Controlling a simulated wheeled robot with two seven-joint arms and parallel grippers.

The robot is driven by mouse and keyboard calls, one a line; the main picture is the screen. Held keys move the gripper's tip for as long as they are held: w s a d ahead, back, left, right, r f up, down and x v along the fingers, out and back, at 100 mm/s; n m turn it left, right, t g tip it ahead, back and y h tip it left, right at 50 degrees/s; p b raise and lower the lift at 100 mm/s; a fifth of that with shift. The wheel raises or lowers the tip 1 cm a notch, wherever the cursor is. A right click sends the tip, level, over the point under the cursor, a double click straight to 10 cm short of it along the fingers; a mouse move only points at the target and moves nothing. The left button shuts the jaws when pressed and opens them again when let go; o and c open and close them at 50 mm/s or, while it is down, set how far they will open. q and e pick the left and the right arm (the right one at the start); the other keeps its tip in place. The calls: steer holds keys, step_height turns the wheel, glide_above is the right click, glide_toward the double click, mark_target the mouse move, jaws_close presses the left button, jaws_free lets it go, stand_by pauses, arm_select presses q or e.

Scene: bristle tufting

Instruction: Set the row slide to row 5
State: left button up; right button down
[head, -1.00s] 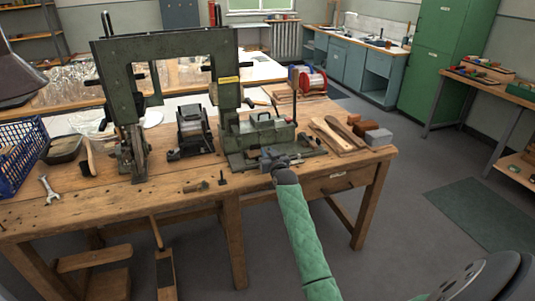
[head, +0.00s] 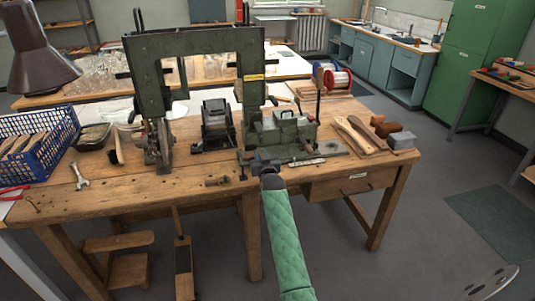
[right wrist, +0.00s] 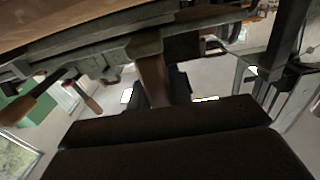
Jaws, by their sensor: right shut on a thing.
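The green tufting machine's base (head: 283,132) stands on the wooden workbench, beside the tall green frame (head: 195,45). A light, scale-like strip (head: 306,162) lies along the base's front edge, apparently part of the row slide; its row marks are too small to read. My right gripper (head: 264,165), at the end of a green-sleeved arm, is at the front left of this base. It is shut on a small part there, and its fingers mostly hide that part. In the right wrist view, the dark fingers (right wrist: 170,135) are close together below a brown upright piece (right wrist: 152,78). My left gripper is out of view.
Bare bench lies in front.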

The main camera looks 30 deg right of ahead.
steer(key=shift+a, duration=0.2)
steer(key=c, duration=1.5)
jaws_free()
steer(key=shift+w, duration=0.1)
steer(key=shift+o, duration=1.1)
steer(key=shift+a, duration=0.15)
steer(key=shift+s+f, duration=0.1)
steer(key=shift+s, duration=0.55)
steer(key=b+v, duration=0.1)
steer(key=v, duration=0.4)
steer(key=shift+s+a, duration=0.15)
steer(key=shift+s, duration=0.2)
steer(key=shift+s+a+b, duration=0.1)
steer(key=shift+s+b, duration=0.2)
steer(key=shift+s, duration=0.1)
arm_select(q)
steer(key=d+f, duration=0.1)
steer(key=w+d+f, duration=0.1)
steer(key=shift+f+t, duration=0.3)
